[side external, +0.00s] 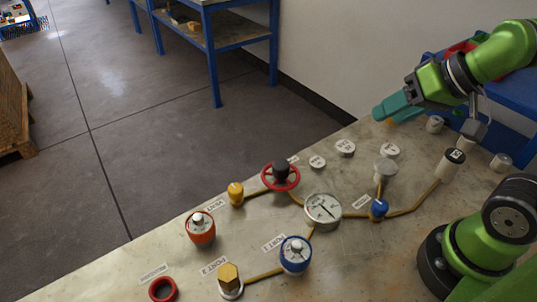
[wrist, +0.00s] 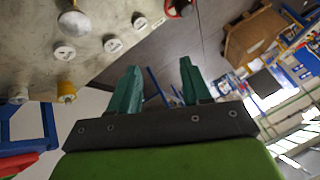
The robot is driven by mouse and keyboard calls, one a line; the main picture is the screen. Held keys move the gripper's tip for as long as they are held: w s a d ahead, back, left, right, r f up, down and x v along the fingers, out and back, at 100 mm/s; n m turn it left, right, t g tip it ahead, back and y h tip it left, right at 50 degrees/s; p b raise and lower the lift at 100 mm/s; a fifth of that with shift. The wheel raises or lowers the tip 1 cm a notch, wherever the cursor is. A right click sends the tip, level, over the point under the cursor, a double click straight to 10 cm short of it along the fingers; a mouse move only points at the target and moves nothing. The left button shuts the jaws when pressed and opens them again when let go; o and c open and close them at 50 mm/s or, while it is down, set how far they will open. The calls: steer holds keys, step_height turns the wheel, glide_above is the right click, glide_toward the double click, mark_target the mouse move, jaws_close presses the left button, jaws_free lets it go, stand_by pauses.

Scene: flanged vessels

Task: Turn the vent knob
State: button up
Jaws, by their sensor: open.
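An orange knob with a pale top (side external: 201,228) stands on the bench at the lower left in the side view. A small label (side external: 215,204) beside it appears to read VENT, but it is too small to be sure. A yellow knob (side external: 236,194) stands just beyond that label. My gripper (side external: 388,110) is at the upper right, above the bench's far edge, well apart from both knobs. In the wrist view my gripper (wrist: 160,78) shows two spread teal fingers with nothing between them. I cannot pick out the orange knob in the wrist view.
A red handwheel (side external: 281,176), a gauge (side external: 323,209), a blue knob (side external: 295,254) and a brass hex fitting (side external: 229,278) stand along brown pipes on the bench (side external: 110,280). Several white caps lie near the far edge. A blue bin (side external: 510,95) is behind my arm.

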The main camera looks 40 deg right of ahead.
steer(key=shift+o, duration=1)
steer(key=shift+f, duration=0.15)
steer(key=n+g+y, duration=0.2)
steer(key=n+g, duration=0.4)
steer(key=n, duration=1.2)
glide_toward(236, 188)
steer(key=shift+t, duration=0.3)
steer(key=x, duration=0.9)
steer(key=shift+s+f, duration=0.1)
steer(key=shift+s, duration=0.15)
steer(key=shift+d, duration=0.1)
steer(key=c, duration=1)
steer(key=shift+m, duration=0.3)
